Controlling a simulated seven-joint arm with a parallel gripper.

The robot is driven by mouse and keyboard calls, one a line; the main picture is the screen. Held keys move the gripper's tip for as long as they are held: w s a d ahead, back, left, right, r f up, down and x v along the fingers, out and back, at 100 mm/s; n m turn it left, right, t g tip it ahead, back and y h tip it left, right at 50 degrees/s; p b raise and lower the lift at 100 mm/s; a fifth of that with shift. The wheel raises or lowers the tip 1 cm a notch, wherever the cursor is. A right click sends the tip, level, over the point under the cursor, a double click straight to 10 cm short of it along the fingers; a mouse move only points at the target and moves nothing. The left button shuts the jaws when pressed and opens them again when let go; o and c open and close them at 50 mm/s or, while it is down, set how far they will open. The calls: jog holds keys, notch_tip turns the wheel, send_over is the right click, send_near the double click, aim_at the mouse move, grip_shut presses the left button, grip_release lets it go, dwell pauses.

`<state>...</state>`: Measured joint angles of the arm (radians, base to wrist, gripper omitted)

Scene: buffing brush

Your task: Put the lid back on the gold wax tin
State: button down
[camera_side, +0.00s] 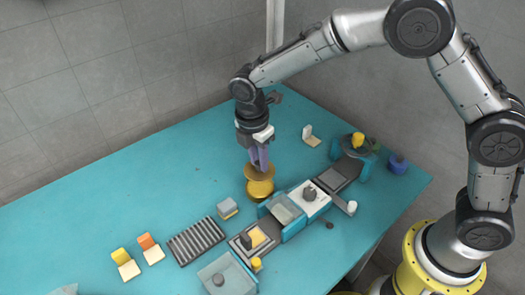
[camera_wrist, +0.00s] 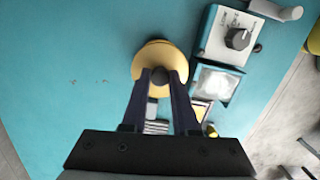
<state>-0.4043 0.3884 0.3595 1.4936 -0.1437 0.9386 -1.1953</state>
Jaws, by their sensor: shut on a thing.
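My gripper (camera_side: 260,166) points down and is shut on the gold lid (camera_side: 250,172), right above the gold wax tin (camera_side: 260,189). In the wrist view the fingertips (camera_wrist: 160,78) close on the lid's small dark knob, and the lid (camera_wrist: 147,68) shows as a gold disc around it. A narrow darker band shows between lid and tin in the side view; I cannot tell if they touch.
A machine with a white panel and dark knob (camera_side: 310,195) stands right of the tin. A small grey-blue block (camera_side: 227,208) and a slatted dark rack (camera_side: 196,241) lie nearer. Two orange-yellow and white pieces sit at the left. The teal table (camera_side: 150,185) is clear left of the tin.

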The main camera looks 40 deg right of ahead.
aim_at(259, 170)
jog(key=shift+f, duration=2.5)
jog(key=shift+f, duration=0.15)
dwell(0.4)
jog(key=shift+c, duration=0.6)
grip_release()
jog(key=shift+r, duration=3.5)
grip_shut()
